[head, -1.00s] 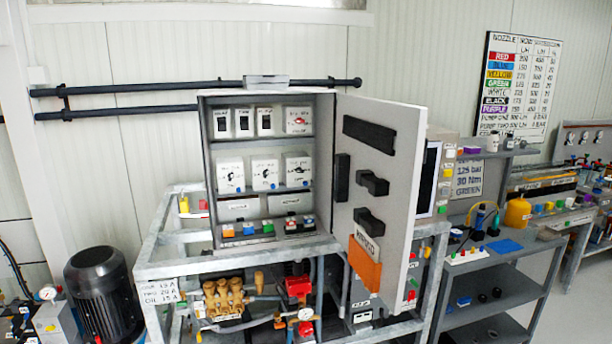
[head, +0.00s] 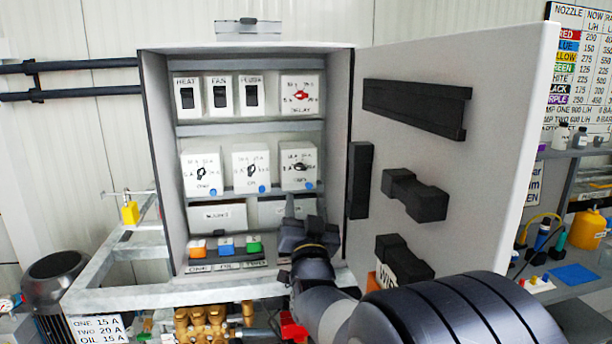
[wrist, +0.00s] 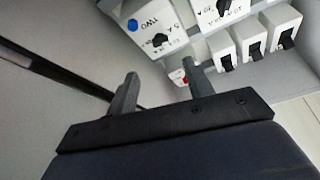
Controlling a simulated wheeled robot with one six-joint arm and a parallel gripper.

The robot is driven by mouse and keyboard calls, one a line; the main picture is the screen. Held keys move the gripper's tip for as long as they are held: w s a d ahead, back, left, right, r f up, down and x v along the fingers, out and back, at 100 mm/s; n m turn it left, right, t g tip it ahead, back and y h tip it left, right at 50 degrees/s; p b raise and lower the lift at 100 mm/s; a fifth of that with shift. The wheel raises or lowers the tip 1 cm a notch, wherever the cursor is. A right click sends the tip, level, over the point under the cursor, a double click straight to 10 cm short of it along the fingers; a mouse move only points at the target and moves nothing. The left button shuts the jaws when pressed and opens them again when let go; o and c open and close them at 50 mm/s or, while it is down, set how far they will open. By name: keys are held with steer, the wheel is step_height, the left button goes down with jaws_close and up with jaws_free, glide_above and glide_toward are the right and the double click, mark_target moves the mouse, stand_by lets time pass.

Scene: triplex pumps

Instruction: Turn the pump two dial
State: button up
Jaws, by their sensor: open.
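The pump two dial is a small black knob (head: 299,167) on the white box at the right end of the cabinet's middle shelf. In the wrist view the box marked TWO (wrist: 150,20) is upside down at the top, with a blue button beside its black knob (wrist: 160,40). My gripper (head: 304,207) is inside the cabinet opening, just below that box in the head view. In the wrist view my gripper (wrist: 160,72) has its two fingers apart, with nothing between them. The knob lies beyond the fingertips, and I see no contact.
Two similar dial boxes stand to the left, the nearer at centre (head: 251,168). A red dial (head: 301,95) and several switches are above. Coloured buttons (head: 226,247) line the bottom.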

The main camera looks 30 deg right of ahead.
mark_target(301, 169)
steer(key=p+x, duration=0.3)
steer(key=x, duration=0.7)
steer(key=shift+w, duration=0.1)
steer(key=c, duration=1)
